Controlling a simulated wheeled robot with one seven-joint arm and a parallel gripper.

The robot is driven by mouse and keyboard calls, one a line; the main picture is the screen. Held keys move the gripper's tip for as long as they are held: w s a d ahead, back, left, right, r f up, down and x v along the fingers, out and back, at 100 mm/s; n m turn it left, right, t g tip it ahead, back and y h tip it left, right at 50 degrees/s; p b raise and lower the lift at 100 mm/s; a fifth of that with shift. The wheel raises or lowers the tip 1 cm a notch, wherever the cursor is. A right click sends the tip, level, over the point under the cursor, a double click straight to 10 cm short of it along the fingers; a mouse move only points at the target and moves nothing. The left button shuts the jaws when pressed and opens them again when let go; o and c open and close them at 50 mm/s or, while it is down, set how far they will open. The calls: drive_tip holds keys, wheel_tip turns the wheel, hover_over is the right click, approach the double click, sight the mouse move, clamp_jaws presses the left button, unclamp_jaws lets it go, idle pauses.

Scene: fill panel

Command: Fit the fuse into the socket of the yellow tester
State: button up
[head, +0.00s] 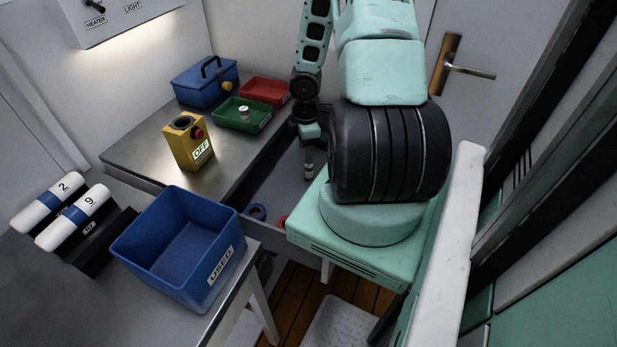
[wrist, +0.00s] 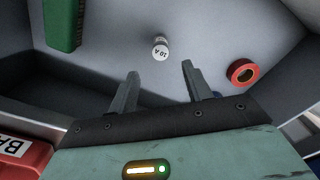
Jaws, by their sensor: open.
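The yellow tester (head: 201,160) stands upright on the metal worktop in the head view, with a dark round socket in its top, a red knob and an OFF label. A small pale fuse (wrist: 160,50) marked 10 A is on the grey drawer floor in the wrist view. My gripper (wrist: 160,72) is open and empty; the fuse lies beyond its fingertips, roughly between them, apart from both. In the head view my gripper (head: 308,172) hangs over the open drawer; I cannot make out that fuse there. A similar small white-topped cylinder (head: 243,112) stands in the green tray.
The green tray (head: 228,121), red tray (head: 282,101) and blue box (head: 190,92) are behind the tester. A red tape roll (wrist: 234,76) lies right of the fuse, and a green object (wrist: 62,25) is upper left. A blue USED bin (head: 150,268) stands in front.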

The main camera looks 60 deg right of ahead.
sight(309, 172)
drive_tip(key=shift+s+d+f+b, duration=0.1)
drive_tip(key=shift+s+f+b, duration=0.1)
drive_tip(key=shift+f+b, duration=1.05)
drive_tip(key=shift+s+d+f+b, duration=0.15)
drive_tip(key=shift+f+b, duration=0.35)
drive_tip(key=shift+f, duration=1.4)
drive_tip(key=shift+a, duration=0.1)
clamp_jaws()
